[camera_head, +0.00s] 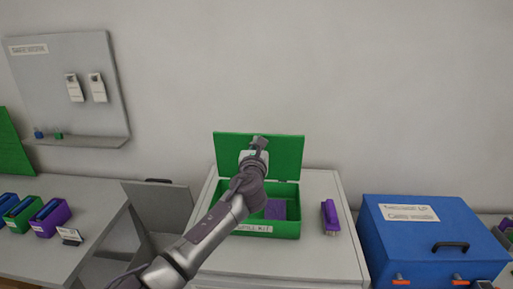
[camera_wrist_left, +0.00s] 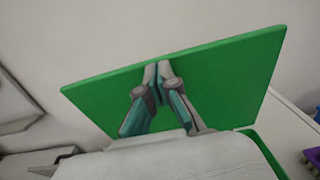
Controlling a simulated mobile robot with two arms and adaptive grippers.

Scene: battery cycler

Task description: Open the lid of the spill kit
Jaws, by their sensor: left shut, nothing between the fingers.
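The green spill kit (camera_head: 286,228) stands on a grey-white cabinet top, with a white label on its front. Its green lid (camera_head: 285,155) is raised, standing about upright at the back of the box, and the inside shows a purple item (camera_head: 275,209). My left gripper (camera_head: 258,141) is in front of the lid's upper part. In the left wrist view the shut, empty fingers (camera_wrist_left: 158,72) are at the lid (camera_wrist_left: 215,85), near its top edge; I cannot tell if they touch it. My left arm hides the left part of the box. My right gripper is not in view.
A purple-handled brush (camera_head: 330,216) lies on the cabinet top (camera_head: 318,250) right of the kit. A blue case (camera_head: 385,240) with a black handle and orange latches stands further right. Green and purple bins (camera_head: 53,220) sit on the left table. A grey board (camera_head: 65,85) hangs above.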

